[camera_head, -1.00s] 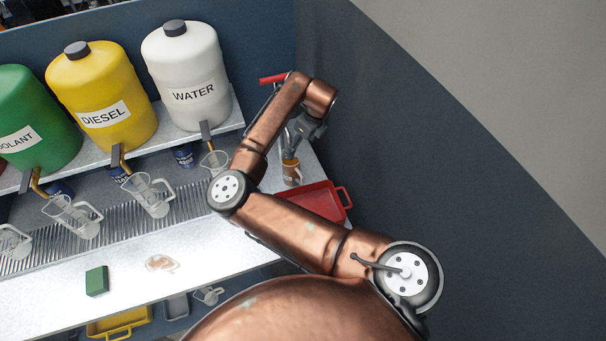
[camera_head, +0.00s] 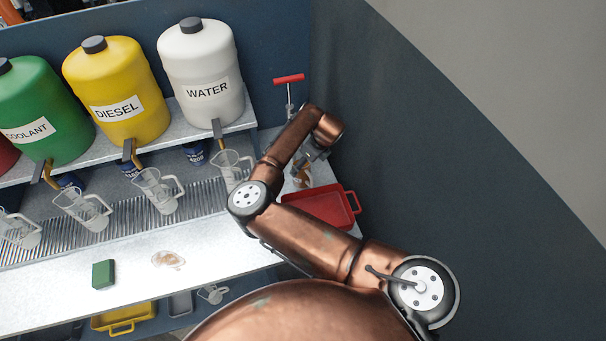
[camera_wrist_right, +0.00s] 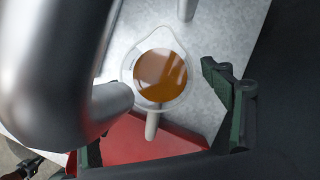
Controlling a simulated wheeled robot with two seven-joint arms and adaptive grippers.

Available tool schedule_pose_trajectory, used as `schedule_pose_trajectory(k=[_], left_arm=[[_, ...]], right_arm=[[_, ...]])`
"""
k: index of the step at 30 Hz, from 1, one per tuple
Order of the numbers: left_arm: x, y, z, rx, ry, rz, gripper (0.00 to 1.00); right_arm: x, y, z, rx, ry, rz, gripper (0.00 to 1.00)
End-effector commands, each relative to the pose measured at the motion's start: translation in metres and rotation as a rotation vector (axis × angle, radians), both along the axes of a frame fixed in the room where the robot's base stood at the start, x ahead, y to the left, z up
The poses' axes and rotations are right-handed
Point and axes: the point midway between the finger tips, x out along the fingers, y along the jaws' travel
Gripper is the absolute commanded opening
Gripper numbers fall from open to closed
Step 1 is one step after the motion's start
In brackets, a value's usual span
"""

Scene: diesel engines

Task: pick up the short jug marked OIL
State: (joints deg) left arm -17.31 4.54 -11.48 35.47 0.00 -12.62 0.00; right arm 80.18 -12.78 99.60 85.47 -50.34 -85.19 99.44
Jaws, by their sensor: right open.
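A clear jug with amber-brown liquid (camera_head: 301,179) stands on the bench at the right, partly hidden by my right gripper (camera_head: 314,157). In the right wrist view the jug (camera_wrist_right: 160,77) is seen from above, with its spout up and its pale handle pointing down. No label shows, so I cannot read OIL on it. My right gripper (camera_wrist_right: 160,108) is open, with its dark green fingers to either side of the jug's handle end; the left finger is partly covered. I cannot tell any contact.
A red tray (camera_head: 325,205) lies in front of the jug, by the dark side wall. A red-handled tool (camera_head: 289,79) stands behind. Several clear jugs (camera_head: 158,190) stand left under the tanks (camera_head: 200,75). A large grey tube (camera_wrist_right: 55,70) blocks the wrist view's left.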

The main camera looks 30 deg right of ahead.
Motion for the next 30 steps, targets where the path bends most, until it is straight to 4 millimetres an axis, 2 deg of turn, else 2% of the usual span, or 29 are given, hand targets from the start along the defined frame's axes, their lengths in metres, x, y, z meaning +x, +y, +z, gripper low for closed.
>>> schedule_pose_trajectory(k=[5, 30], left_arm=[[0.0007, 0.0002, 0.0001, 0.0, -0.001, 0.0, 0.0], [0.0033, 0.0007, 0.0002, 0.001, -0.004, -0.001, 0.0]], right_arm=[[0.0001, -0.0001, 0.0002, 0.0, 0.0, 0.0, 0.72], [0.0, -0.0002, 0.0005, 0.0, 0.0, 0.0, 0.14]])
